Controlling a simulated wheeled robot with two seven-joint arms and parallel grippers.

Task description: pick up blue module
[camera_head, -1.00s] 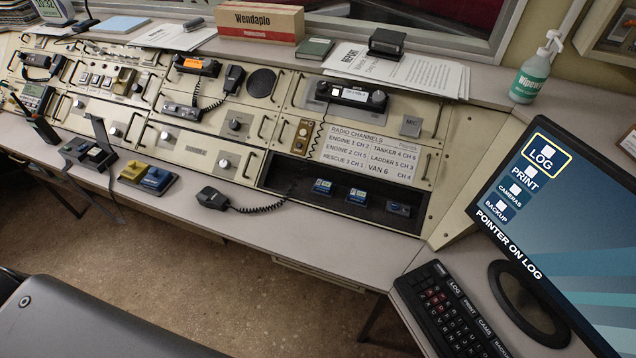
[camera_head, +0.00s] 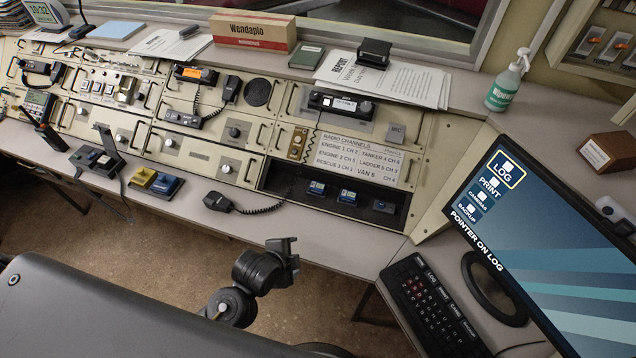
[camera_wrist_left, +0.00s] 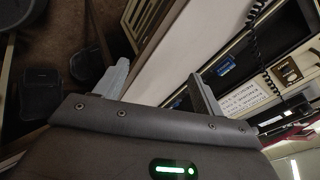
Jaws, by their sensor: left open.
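Small blue-faced modules sit in the dark recessed bay (camera_head: 275,178) at the console front in the head view: a left module (camera_head: 316,189), a middle module (camera_head: 347,197) and a darker right module (camera_head: 384,207). A blue block (camera_head: 167,186) also stands beside a yellow block (camera_head: 142,177) on the desk, further left. My left gripper (camera_head: 284,258) is in front of the desk edge, below the bay, apart from all of them. In the left wrist view its jaws (camera_wrist_left: 158,76) are open and empty, with a blue module (camera_wrist_left: 227,66) beyond them. My right gripper is not in view.
A handset (camera_head: 216,201) with a coiled cord lies on the desk left of the bay. The keyboard (camera_head: 437,304) and monitor (camera_head: 545,255) stand at the right. The desk strip (camera_head: 310,220) before the bay is clear.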

